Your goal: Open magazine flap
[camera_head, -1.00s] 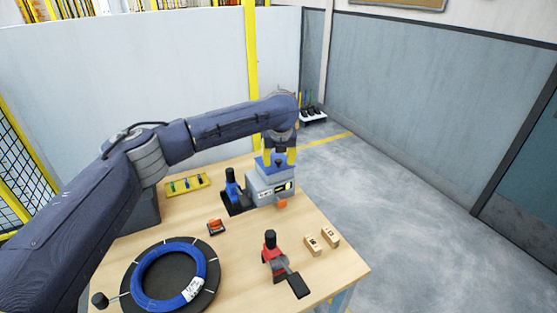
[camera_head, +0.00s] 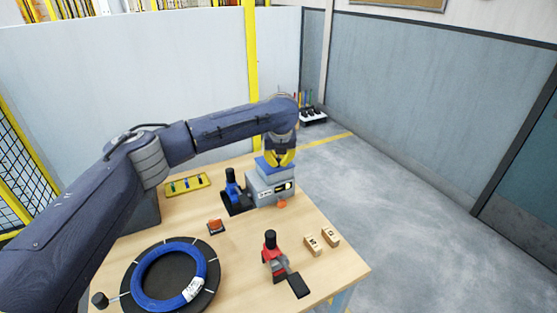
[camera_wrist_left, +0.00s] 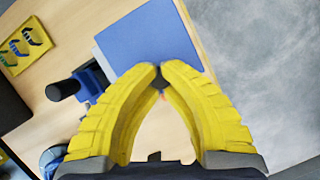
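The magazine (camera_head: 258,192) is a grey box with a small lit panel at the back right of the table. Its blue flap (camera_head: 263,166) lies on top and looks closed; it also shows in the left wrist view (camera_wrist_left: 143,42). My left gripper (camera_head: 281,162) points down over the flap. In the left wrist view its yellow fingers (camera_wrist_left: 160,76) meet at the tips on a small dark knob (camera_wrist_left: 159,84) at the flap's near edge. The fingers hide most of the knob. My right gripper is in neither view.
A blue toggle clamp (camera_head: 233,192) stands just left of the magazine. A red clamp (camera_head: 273,257), wooden blocks (camera_head: 313,246), an orange button (camera_head: 216,226), a yellow tray (camera_head: 187,184) and a blue coil (camera_head: 143,283) on a black disc are on the table.

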